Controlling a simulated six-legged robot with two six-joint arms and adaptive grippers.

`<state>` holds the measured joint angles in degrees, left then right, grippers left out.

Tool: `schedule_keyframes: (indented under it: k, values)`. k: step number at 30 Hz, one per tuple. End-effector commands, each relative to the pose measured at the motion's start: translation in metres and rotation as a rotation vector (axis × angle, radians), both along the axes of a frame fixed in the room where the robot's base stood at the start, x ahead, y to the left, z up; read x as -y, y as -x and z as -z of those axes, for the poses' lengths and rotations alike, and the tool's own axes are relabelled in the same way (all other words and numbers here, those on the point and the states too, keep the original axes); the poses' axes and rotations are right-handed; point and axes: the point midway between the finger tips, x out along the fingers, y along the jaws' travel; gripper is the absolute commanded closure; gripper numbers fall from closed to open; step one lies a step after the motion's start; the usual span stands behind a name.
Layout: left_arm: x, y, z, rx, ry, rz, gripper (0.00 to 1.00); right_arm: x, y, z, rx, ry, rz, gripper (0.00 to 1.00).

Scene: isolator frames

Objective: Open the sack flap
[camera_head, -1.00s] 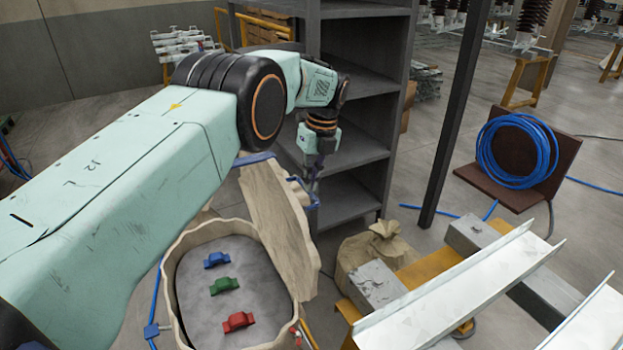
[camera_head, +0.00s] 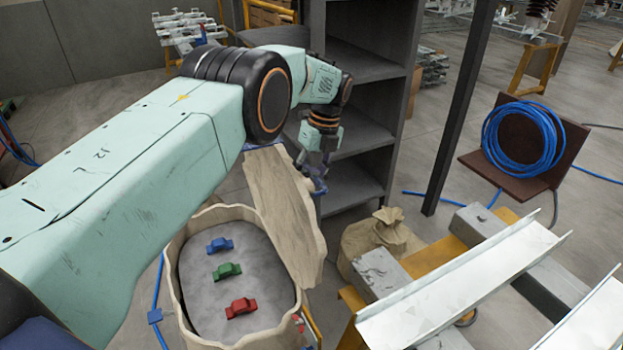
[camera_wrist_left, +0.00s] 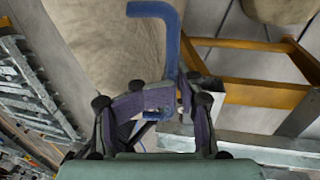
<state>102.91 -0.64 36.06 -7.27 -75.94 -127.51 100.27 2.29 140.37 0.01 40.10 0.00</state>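The beige sack (camera_head: 170,300) stands at lower left with its top open. Its flap (camera_head: 280,205) is swung up and out to the right side, away from the mouth, and leans tilted. Inside lie a blue piece (camera_head: 220,245), a green piece (camera_head: 227,271) and a red piece (camera_head: 241,308). My left gripper (camera_head: 317,180) is beside the flap's upper right edge. In the left wrist view, its fingers (camera_wrist_left: 168,98) close around a bent blue handle (camera_wrist_left: 172,45) next to the beige cloth (camera_wrist_left: 100,45). The exact contact is partly hidden. My right gripper is out of view.
A grey shelf unit (camera_head: 365,110) stands close behind my left gripper. A tied sack (camera_head: 375,238) and white metal channels (camera_head: 465,295) on a yellow frame are to the right. A blue hose coil (camera_head: 522,138) is farther right. Open floor lies between.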

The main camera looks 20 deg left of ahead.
Motion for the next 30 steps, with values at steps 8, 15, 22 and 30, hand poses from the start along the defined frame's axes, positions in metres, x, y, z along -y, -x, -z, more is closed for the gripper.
schedule_keyframes:
  k: [8,15,22,30]
  values:
    - [0.006,-0.009,-0.046,0.004,0.0,0.002,0.66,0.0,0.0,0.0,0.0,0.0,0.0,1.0]
    - [0.008,-0.012,-0.064,0.0,0.0,0.001,0.66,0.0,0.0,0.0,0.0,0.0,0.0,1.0]
    - [0.009,-0.012,-0.066,-0.001,0.0,0.001,0.66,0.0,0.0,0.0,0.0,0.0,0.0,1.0]
    - [0.009,-0.012,-0.066,-0.001,0.0,0.001,0.66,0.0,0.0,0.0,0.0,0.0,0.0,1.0]
